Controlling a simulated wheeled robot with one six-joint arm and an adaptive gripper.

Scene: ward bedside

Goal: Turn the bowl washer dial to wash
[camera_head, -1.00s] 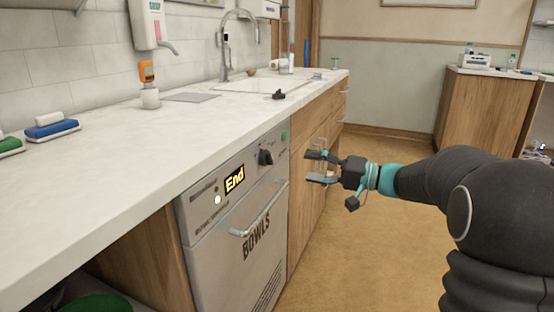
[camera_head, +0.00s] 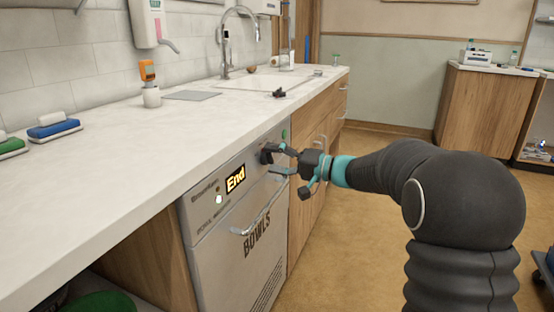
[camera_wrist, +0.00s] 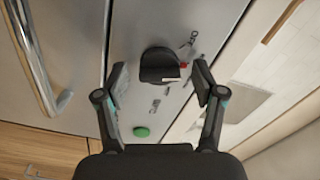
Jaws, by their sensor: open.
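The bowl washer (camera_head: 235,240) is a grey front panel under the counter, marked BOWLS, with a lit display (camera_head: 235,179) reading "End". Its black dial (camera_head: 266,154) is at the upper right of the panel, partly hidden by my gripper in the head view. In the wrist view the dial (camera_wrist: 160,66) lies between my open fingers, with a gap on each side. A small red mark shows at the dial's edge. My gripper (camera_head: 282,160) is open at the dial; it also shows in the wrist view (camera_wrist: 160,85). The setting labels are too small to read surely.
The washer's bar handle (camera_head: 255,212) sticks out below the dial; it also shows in the wrist view (camera_wrist: 45,70). A green button (camera_wrist: 141,132) is near the dial. The counter (camera_head: 130,130) overhangs above. The floor (camera_head: 350,220) right of the cabinets is clear.

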